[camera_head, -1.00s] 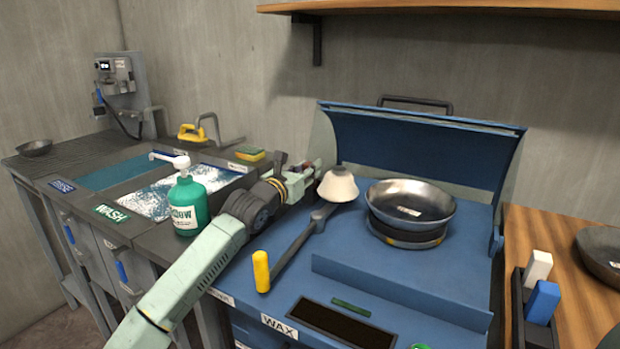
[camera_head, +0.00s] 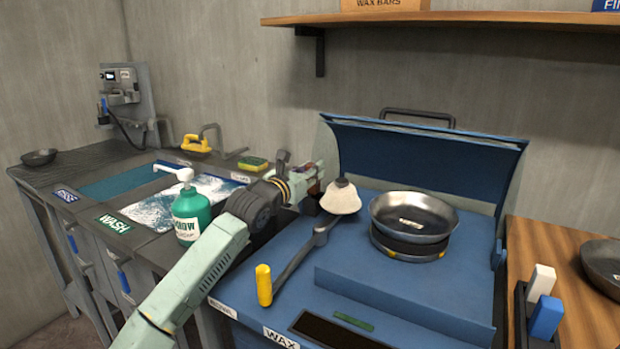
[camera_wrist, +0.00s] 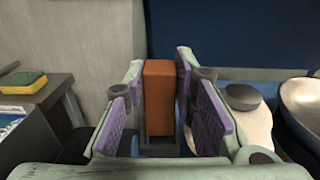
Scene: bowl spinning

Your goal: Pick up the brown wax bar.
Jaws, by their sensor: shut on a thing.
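The brown wax bar (camera_wrist: 159,92) stands upright between my gripper's purple-padded fingers in the wrist view, with its lower end in a small dark holder (camera_wrist: 159,146). My gripper (camera_wrist: 158,105) is shut on the bar. In the head view my gripper (camera_head: 308,182) is at the back left of the blue wax station (camera_head: 330,270), left of the white cone-shaped piece on the crank arm (camera_head: 340,197). The bar is small and mostly hidden by my gripper there.
A metal bowl (camera_head: 412,214) sits on a round base right of my gripper. The yellow-handled crank (camera_head: 264,285) lies in front. A green soap bottle (camera_head: 191,213) and sponge (camera_head: 252,164) are on the left counter. White and blue bars (camera_head: 541,282) stand at right.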

